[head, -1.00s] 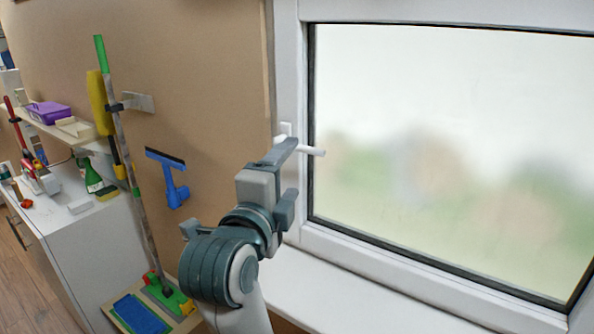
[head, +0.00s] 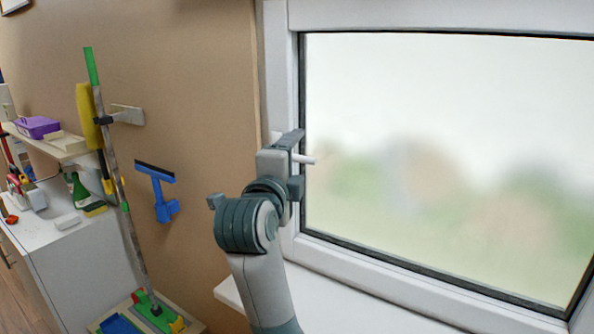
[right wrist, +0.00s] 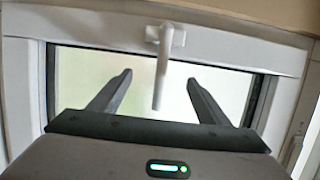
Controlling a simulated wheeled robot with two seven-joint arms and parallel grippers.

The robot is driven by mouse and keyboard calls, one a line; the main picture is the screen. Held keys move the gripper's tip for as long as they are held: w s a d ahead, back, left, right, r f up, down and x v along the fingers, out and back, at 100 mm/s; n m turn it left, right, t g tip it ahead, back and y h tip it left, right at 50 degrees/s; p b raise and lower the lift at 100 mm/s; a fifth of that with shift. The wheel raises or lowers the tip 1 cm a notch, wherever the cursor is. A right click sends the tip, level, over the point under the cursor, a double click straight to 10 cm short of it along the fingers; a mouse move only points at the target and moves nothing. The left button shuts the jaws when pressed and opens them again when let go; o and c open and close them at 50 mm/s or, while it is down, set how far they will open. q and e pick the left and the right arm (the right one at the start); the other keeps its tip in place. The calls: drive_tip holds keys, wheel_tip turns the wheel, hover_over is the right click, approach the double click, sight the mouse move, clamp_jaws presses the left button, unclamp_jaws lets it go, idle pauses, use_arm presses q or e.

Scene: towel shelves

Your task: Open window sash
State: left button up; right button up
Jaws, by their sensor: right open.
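The window sash (head: 282,190) is a white frame around a large blurred pane and looks shut in its outer frame. Its white handle (head: 309,160) sits on the left side of the sash and sticks out to the right, about level; its base is mostly hidden behind my gripper. My right gripper (head: 297,161) is open at the handle. In the right wrist view the handle (right wrist: 162,80) lies between the two spread fingers of the gripper (right wrist: 159,79), with a gap on each side. My left gripper is not in view.
A white sill (head: 350,310) runs below the window. On the wall at left hang a blue squeegee (head: 160,190) and a green-tipped pole (head: 110,140). A white cabinet (head: 80,265) with bottles and a shelf stands further left. The space before the pane is clear.

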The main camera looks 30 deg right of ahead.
drive_tip(key=shift+x, duration=0.9)
clamp_jaws()
drive_tip(key=shift+r, duration=0.1)
idle(1.0)
drive_tip(key=shift+s+a, duration=0.1)
drive_tip(key=shift+a, duration=0.1)
drive_tip(key=shift+s+a+p, duration=0.1)
drive_tip(key=shift+a+p, duration=0.1)
drive_tip(key=shift+p, duration=0.2)
drive_tip(key=shift+s+a+n+t+y+p, duration=0.25)
drive_tip(key=shift+s+a+p, duration=0.2)
drive_tip(key=shift+a, duration=0.3)
drive_tip(key=shift+s+a+n+t+y+p, duration=0.15)
drive_tip(key=shift+s+a+t+p, duration=0.2)
drive_tip(key=shift+a, duration=0.4)
